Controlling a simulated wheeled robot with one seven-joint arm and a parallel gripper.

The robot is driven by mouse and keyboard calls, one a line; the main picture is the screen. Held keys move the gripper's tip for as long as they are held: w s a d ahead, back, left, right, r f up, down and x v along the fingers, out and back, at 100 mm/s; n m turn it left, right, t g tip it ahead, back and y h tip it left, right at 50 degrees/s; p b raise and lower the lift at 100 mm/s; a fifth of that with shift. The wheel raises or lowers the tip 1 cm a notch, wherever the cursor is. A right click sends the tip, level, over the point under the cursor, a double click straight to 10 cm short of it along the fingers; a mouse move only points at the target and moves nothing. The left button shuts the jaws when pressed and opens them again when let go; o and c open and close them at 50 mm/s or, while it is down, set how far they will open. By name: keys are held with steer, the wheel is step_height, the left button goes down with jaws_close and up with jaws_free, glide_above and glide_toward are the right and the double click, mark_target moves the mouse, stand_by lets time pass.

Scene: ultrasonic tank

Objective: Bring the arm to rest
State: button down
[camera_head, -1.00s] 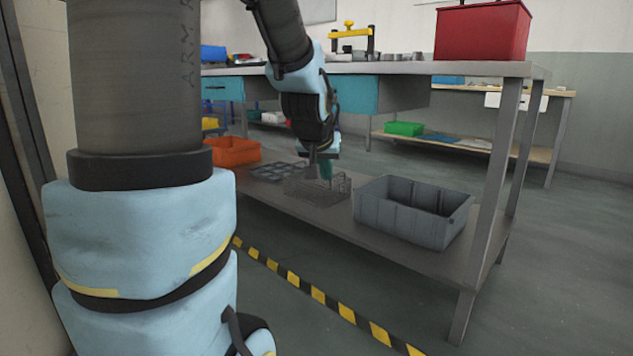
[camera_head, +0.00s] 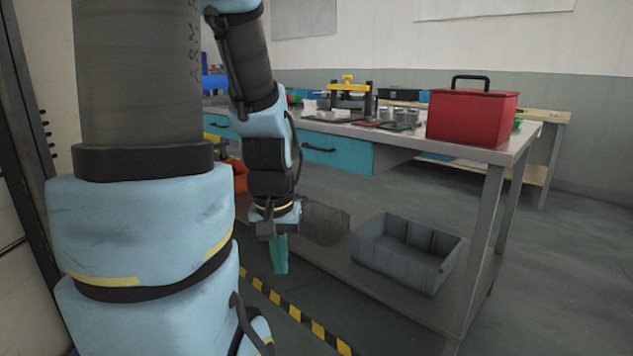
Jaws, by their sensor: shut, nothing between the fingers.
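My gripper (camera_head: 280,262) points straight down at the end of my arm, with teal fingers that look shut and empty. It hangs in front of the bench, by the near edge of its lower shelf (camera_head: 375,281). Behind and right of it on that shelf stands a wire basket (camera_head: 325,221), partly covered by my wrist. My upper arm fills the left of the view and hides what lies behind it.
A grey bin (camera_head: 408,252) stands on the lower shelf, right of the basket. A red toolbox (camera_head: 470,117) sits on the bench top above. An orange bin (camera_head: 240,176) is partly hidden behind my arm.

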step_height(320, 180, up, 19)
steer(key=p, duration=1.6)
steer(key=shift+f, duration=0.1)
